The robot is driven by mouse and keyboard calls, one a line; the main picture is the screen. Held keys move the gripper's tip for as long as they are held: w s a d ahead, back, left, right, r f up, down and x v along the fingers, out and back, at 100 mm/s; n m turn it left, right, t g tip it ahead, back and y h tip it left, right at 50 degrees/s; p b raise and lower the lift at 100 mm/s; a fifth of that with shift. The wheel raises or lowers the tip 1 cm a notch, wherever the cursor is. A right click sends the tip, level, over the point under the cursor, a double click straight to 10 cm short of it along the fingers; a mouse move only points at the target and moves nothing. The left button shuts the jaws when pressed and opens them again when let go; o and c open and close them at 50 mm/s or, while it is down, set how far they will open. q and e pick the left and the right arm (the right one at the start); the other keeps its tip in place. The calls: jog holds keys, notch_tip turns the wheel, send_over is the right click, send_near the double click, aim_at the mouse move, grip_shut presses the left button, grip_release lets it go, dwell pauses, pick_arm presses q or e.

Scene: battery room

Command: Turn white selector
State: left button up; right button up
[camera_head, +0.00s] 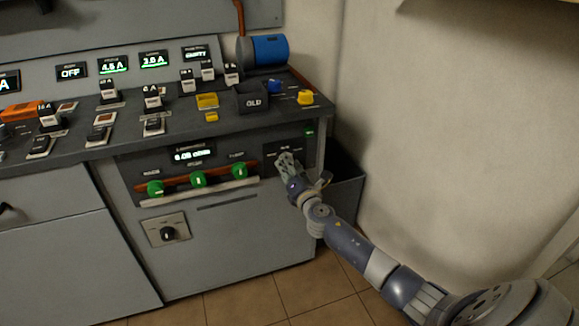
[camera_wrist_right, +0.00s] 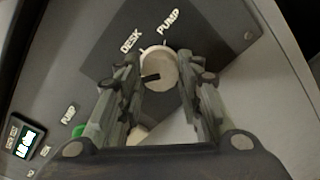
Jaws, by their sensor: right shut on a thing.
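The white selector (camera_wrist_right: 160,66) is a round pale knob with a short dark mark on its face, on a dark panel (camera_wrist_right: 105,62) lettered DESK and PUMP. In the wrist view my right gripper (camera_wrist_right: 167,76) has one finger on each side of it and is shut on it. The dark mark points to the left in that view. In the head view my right gripper (camera_head: 286,160) is at the same panel on the right of the cabinet front, and its fingers hide the selector. My left gripper is not in view.
Green knobs (camera_head: 198,180) sit in a row left of my gripper, under a lit display (camera_head: 190,155). A black knob (camera_head: 168,233) is lower down. A dark bin (camera_head: 343,190) stands right of the cabinet. The desk top above carries switches and a yellow knob (camera_head: 305,97).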

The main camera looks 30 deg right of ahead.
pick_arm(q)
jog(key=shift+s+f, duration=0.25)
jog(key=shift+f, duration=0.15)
pick_arm(e)
jog(key=shift+n, duration=0.3)
jog(key=o, duration=1.1)
jog(key=v, duration=1.2)
